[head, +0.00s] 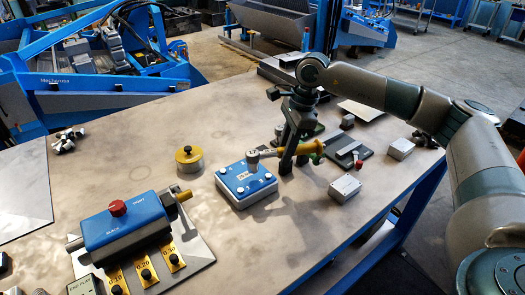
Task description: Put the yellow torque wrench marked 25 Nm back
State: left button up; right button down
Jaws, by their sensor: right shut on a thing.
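My right gripper (286,166) comes down from the upper right and is shut on the yellow handle of a torque wrench (305,148). I cannot tell whether the head touches the box. The head bears a small mark, but I cannot read 25 Nm on it. My left gripper is not in view.
A blue device (127,226) with a red knob and yellow tags stands front left. A dark slotted block (348,152) and grey boxes (345,188) (400,148) stand right, near the table edge.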

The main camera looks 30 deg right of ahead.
jog(key=w+d+r+m+t+h, duration=0.1)
jog(key=w+d+r+m, duration=0.1)
jog(key=d+m, duration=0.4)
jog(key=w+d+r+m+h, duration=0.1)
jog(key=w+d+r+m, duration=0.1)
jog(key=d+m, duration=0.5)
jog(key=shift+d+r+t, duration=0.2)
jog(key=shift+d+t, duration=0.2)
jog(key=shift+d, duration=0.25)
jog(key=w+a+f+p, duration=0.4)
jog(key=a+f, duration=0.3)
jog(key=a, duration=0.4)
jog(key=shift+p, duration=0.55)
